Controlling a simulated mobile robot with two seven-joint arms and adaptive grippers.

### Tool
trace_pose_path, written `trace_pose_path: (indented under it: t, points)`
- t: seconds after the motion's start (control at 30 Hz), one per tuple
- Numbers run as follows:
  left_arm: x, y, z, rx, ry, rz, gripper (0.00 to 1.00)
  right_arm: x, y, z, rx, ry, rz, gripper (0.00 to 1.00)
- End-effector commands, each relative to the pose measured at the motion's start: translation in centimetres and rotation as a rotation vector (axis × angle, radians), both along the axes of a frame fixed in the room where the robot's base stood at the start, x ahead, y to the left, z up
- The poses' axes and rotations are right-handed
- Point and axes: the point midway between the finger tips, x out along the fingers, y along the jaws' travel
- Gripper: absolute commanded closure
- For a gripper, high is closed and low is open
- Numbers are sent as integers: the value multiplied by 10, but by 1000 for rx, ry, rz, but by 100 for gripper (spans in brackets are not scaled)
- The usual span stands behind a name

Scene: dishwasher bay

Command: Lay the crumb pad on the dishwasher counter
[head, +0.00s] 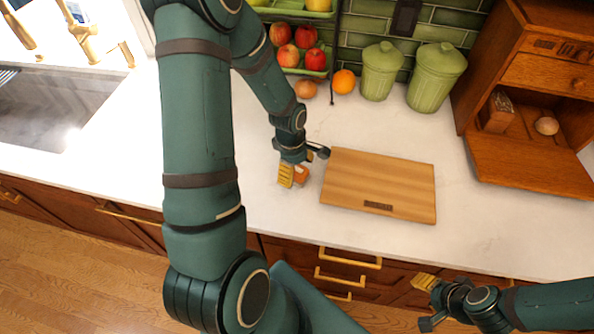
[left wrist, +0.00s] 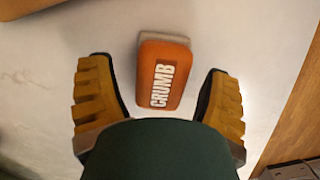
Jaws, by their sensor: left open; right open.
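The crumb pad (left wrist: 163,75) is an orange block with a pale grey edge and the word CRUMB in white. It lies on the white counter (head: 270,215). In the left wrist view it sits between and just beyond the two yellow-padded fingers of my left gripper (left wrist: 158,105), which is open and not seen to touch it. In the head view the pad (head: 301,175) shows as a small orange patch beside my left gripper (head: 295,172), partly hidden by it. My right gripper (head: 425,301) is open and empty, in front of the drawers at the lower right.
A wooden cutting board (head: 380,182) lies just right of the pad. Behind are an orange (head: 344,81), an egg-like brown item (head: 305,89), a tiered fruit stand (head: 303,68) and two green canisters (head: 381,72). A wooden cabinet (head: 530,165) stands right; a sink (head: 55,105) is left.

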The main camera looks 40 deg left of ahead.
Motion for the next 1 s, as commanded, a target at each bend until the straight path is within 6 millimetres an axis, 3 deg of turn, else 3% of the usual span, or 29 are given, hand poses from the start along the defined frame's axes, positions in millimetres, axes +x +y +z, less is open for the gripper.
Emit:
trace_pose_path:
  t: [0.3, 0.5, 0.7, 1.0]
  points:
    - [0, 8, 67, 2, -5, 2, 22, 0, 0, 7, 1, 1, 0, 53]
    - [-1, 12, 97, 0, -2, 0, 22, -1, 0, 10, 2, 1, 1, 53]
    - [-2, 13, 109, -1, 0, 1, 22, -1, -1, 11, 2, 1, 1, 53]
    - [-2, 13, 109, -1, 1, 0, 22, -1, -1, 11, 2, 1, 1, 53]
